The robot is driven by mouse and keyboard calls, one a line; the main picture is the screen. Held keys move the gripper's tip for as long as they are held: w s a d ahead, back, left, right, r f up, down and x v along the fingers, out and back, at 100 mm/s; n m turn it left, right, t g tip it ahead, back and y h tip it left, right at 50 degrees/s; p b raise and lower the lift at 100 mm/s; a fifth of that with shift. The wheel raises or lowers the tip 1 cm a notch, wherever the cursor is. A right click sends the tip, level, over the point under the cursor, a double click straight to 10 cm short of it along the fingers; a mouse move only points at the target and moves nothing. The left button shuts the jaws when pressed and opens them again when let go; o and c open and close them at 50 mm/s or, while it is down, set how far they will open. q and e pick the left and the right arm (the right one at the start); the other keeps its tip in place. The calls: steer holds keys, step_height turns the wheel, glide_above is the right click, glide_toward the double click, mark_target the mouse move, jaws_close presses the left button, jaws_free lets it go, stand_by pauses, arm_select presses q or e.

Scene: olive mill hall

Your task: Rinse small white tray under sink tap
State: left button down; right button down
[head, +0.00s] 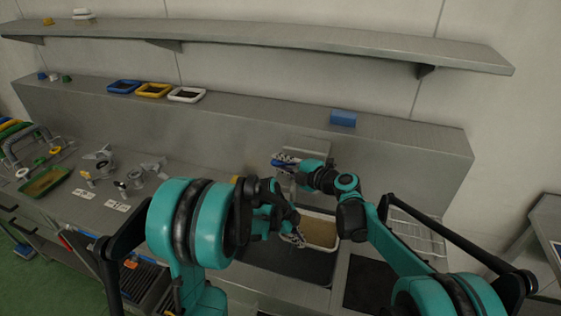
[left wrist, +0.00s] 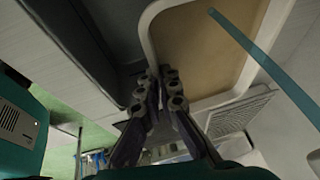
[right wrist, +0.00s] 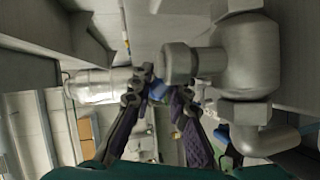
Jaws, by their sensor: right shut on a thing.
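The small white tray (head: 320,233) is over the sink basin (head: 285,260), with a tan-brown layer on its inside. My left gripper (head: 296,236) is shut on its rim. In the left wrist view the fingers (left wrist: 165,78) pinch the edge of the tray (left wrist: 208,50). My right gripper (head: 278,162) is up at the sink tap, behind and above the tray. In the right wrist view the grey tap body (right wrist: 245,65) fills the right side, and the fingers (right wrist: 158,90) close at a small blue part, seemingly the tap handle.
On the back ledge stand a blue tray (head: 124,87), a yellow tray (head: 153,90), another white tray (head: 187,95) and a blue block (head: 343,118). A wire rack (head: 417,236) is right of the sink. Metal parts and a green tray (head: 44,182) lie left.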

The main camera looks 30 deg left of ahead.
steer(key=shift+f, duration=0.1)
steer(key=c, duration=1.5)
jaws_free()
steer(key=shift+d, duration=0.1)
steer(key=v, duration=1.2)
